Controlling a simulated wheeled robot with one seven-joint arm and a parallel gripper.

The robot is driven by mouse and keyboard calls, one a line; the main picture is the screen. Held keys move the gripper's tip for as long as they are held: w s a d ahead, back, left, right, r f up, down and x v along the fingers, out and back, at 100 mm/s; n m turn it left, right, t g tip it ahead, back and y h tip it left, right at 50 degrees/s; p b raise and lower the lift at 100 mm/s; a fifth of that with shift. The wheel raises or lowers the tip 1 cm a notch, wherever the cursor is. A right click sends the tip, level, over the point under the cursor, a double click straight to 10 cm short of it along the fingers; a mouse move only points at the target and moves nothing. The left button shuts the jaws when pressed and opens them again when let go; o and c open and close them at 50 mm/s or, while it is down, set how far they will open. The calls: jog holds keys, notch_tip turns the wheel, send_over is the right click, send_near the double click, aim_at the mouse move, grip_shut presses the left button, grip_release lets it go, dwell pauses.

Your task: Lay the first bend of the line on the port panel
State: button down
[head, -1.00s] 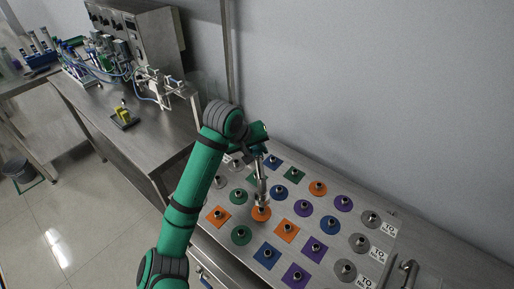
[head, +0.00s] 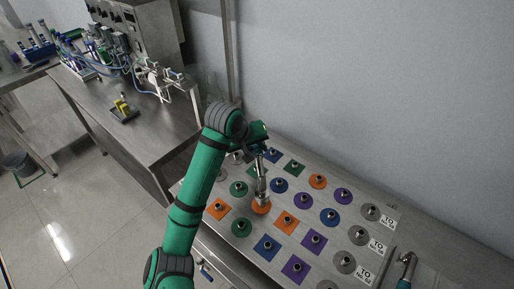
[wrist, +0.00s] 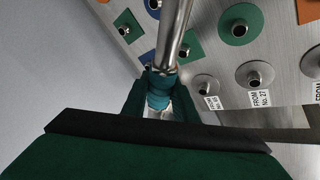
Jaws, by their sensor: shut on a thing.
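My gripper (head: 258,146) is shut on a steel pipe bend (head: 261,183) above the port panel (head: 330,262). In the wrist view, my gripper (wrist: 160,108) closes around the bend's teal grip (wrist: 160,84), and its steel tube (wrist: 174,35) runs away toward the panel. In the head view, the bend's lower end is at an orange round port (head: 260,208) and partly covers it. I cannot tell whether it touches the port. The bend's other end is hidden by my arm and gripper. Grey ports with FROM labels (wrist: 260,99) show in the wrist view.
Orange, purple, blue, green and grey ports fill the panel, with TO labels (head: 377,246) at its right. Another pipe with a teal grip (head: 405,268) is at the lower right. A wall (head: 390,80) stands behind. A bench (head: 130,130) with lab equipment is at the left.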

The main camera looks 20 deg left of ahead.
jog(key=shift+f, duration=0.2)
dwell(0.3)
jog(key=shift+f, duration=1.65)
jog(key=shift+f, duration=0.1)
jog(key=shift+f, duration=0.15)
jog(key=c, duration=1.3)
grip_release()
jog(key=shift+c, duration=0.2)
jog(key=v, duration=1)
jog(key=shift+s+r, duration=0.25)
jog(key=shift+r, duration=0.1)
